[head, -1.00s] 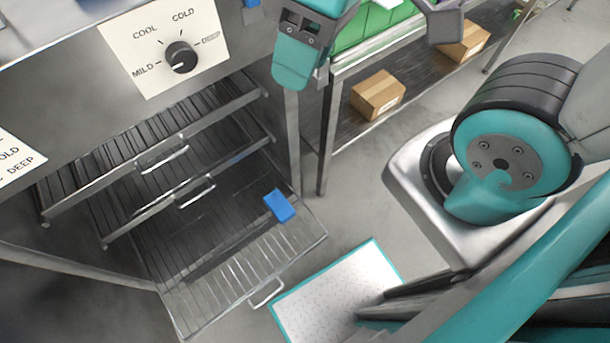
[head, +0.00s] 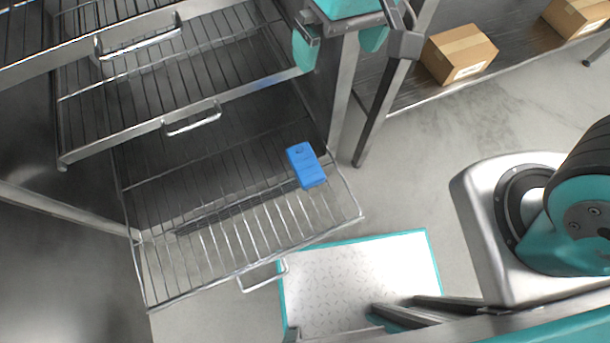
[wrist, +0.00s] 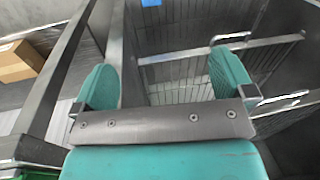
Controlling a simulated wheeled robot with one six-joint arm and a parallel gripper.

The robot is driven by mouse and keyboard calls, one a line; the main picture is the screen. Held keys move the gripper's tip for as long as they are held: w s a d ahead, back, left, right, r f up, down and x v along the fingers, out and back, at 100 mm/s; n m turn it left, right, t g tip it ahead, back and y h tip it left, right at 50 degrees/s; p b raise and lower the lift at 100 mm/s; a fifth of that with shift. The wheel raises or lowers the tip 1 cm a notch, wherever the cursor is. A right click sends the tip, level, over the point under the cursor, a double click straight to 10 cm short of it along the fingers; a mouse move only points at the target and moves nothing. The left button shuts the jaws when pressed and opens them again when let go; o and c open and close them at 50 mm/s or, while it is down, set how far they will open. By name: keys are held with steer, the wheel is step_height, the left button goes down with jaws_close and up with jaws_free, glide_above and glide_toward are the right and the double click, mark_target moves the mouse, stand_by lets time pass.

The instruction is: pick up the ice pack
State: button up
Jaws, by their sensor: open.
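The ice pack (head: 306,165) is a blue block lying on the lowest pulled-out wire rack (head: 250,229), near its right side. In the wrist view the gripper (wrist: 165,85) is also open and empty.
Two higher wire racks with handles (head: 192,119) stand partly out above the lowest one. A metal post (head: 345,95) stands right of the racks. A cardboard box (head: 459,54) sits on a low shelf at right.

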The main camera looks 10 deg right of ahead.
steer(key=m+h+b, duration=0.1)
steer(key=h+b, duration=0.1)
steer(key=b, duration=1.1)
glide_above(305, 162)
step_height(305, 162, down, 24)
step_height(305, 162, down, 12)
steer(key=b, duration=0.4)
steer(key=shift+w+b, duration=0.15)
steer(key=shift+b, duration=0.2)
steer(key=f+b, duration=0.1)
steer(key=f, duration=0.1)
steer(key=f+b, duration=0.1)
steer(key=f, duration=0.1)
steer(key=f+b, duration=0.1)
steer(key=shift+s+f, duration=0.25)
steer(key=shift+f, duration=0.15)
steer(key=shift+r, duration=0.15)
steer(key=c, duration=1.1)
steer(key=shift+r, duration=0.1)
